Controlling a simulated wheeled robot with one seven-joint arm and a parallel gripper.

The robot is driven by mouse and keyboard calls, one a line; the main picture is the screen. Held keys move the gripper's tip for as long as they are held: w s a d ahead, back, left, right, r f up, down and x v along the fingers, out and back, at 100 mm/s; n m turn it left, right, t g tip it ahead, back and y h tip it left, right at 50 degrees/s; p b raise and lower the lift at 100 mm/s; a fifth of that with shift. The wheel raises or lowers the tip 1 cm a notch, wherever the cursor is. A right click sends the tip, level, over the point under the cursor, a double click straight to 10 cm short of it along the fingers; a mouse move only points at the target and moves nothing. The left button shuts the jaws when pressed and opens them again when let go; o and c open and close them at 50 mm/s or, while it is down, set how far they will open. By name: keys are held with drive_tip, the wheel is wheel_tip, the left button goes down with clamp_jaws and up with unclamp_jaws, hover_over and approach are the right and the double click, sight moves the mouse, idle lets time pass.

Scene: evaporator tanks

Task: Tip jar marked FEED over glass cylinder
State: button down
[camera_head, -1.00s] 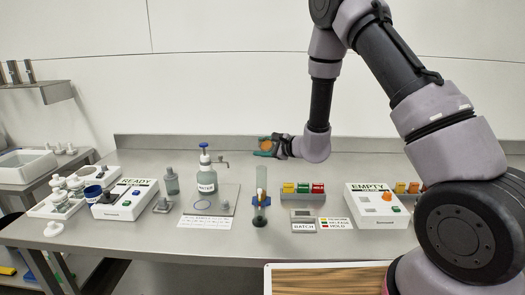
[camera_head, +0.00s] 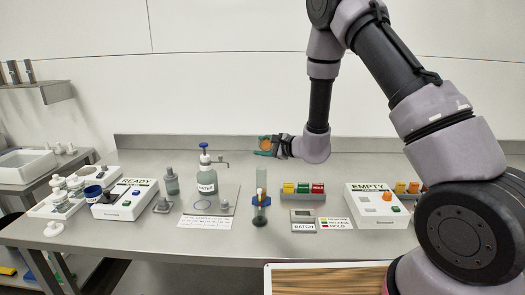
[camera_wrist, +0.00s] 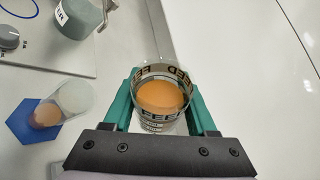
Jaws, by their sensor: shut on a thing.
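My gripper (camera_wrist: 160,108) is shut on the clear FEED jar (camera_wrist: 160,72), with a teal finger on each side. The jar holds orange liquid, and FEED lettering shows around its wall. In the head view my gripper (camera_head: 268,153) holds the jar (camera_head: 265,142) above the bench, behind and higher than the glass cylinder (camera_head: 261,185). The cylinder stands upright on a blue base. In the wrist view the cylinder (camera_wrist: 73,97) is left of the jar and apart from it, with something orange-brown visible inside near its base.
A WATER pump bottle (camera_head: 207,181) stands left of the cylinder. A READY box (camera_head: 122,207) is farther left. A BATCH display (camera_head: 303,226), coloured blocks (camera_head: 303,188) and an EMPTY box (camera_head: 375,213) lie to the right. The air around the jar looks clear.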

drive_tip(key=shift+r+n+t, duration=0.8)
drive_tip(key=shift+n, duration=0.6)
idle(3.3)
drive_tip(key=shift+s+a+r+n+t, duration=0.15)
drive_tip(key=shift+r+n+t, duration=0.35)
drive_tip(key=shift+n, duration=0.6)
idle(2.2)
